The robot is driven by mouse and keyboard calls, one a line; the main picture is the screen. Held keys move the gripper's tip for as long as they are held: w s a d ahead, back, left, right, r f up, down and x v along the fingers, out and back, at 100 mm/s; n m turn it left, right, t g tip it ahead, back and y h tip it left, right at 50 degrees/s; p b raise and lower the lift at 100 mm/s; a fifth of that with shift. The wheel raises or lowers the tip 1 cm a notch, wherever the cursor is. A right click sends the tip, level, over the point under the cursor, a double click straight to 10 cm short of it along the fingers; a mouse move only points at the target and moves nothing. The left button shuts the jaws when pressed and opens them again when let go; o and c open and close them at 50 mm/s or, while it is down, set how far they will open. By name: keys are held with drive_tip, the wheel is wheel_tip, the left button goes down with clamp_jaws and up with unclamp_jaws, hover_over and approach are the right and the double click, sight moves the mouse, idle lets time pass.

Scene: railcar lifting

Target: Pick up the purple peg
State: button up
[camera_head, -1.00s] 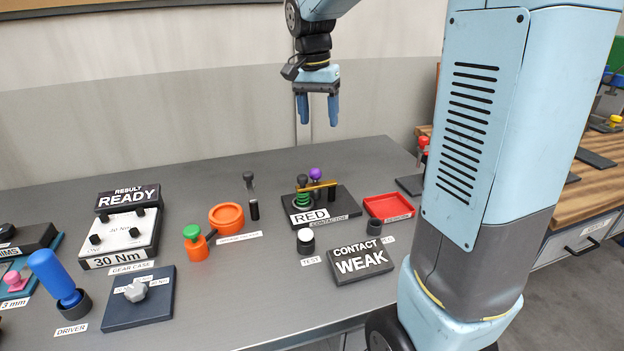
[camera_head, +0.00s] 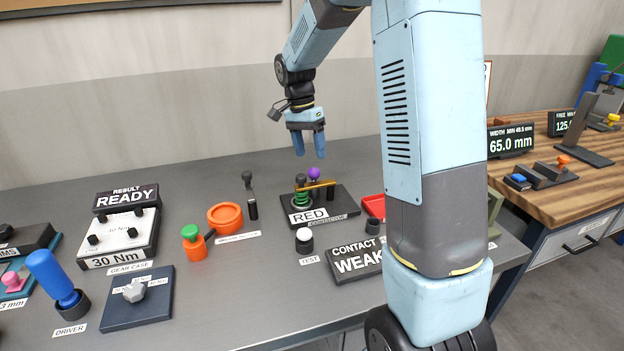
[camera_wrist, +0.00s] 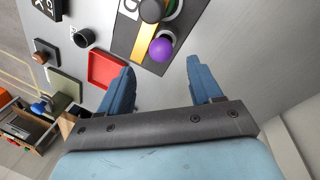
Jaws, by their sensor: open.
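The purple peg shows as a round purple knob (camera_head: 314,173) at the back of the dark contactor board (camera_head: 345,209). It stands by a green spring and a yellow bar. In the wrist view the purple knob (camera_wrist: 160,49) lies beyond the fingertips, between their lines. My gripper (camera_head: 309,155) is open and empty, pointing down, above the back of the board. Its two blue fingers also show in the wrist view (camera_wrist: 160,72). The lower part of the peg is hidden under its knob and behind the bar.
A red tray (camera_head: 374,206) is right of the board, partly behind my arm. A black-knobbed lever (camera_head: 249,190) and an orange ring (camera_head: 225,216) stand to the left. A white-topped test button (camera_head: 304,238) and the contact display (camera_head: 356,261) are in front.

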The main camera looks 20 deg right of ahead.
sight(313, 169)
drive_tip(key=shift+x, duration=3.3)
drive_tip(key=shift+a, duration=0.15)
drive_tip(key=c, duration=1.2)
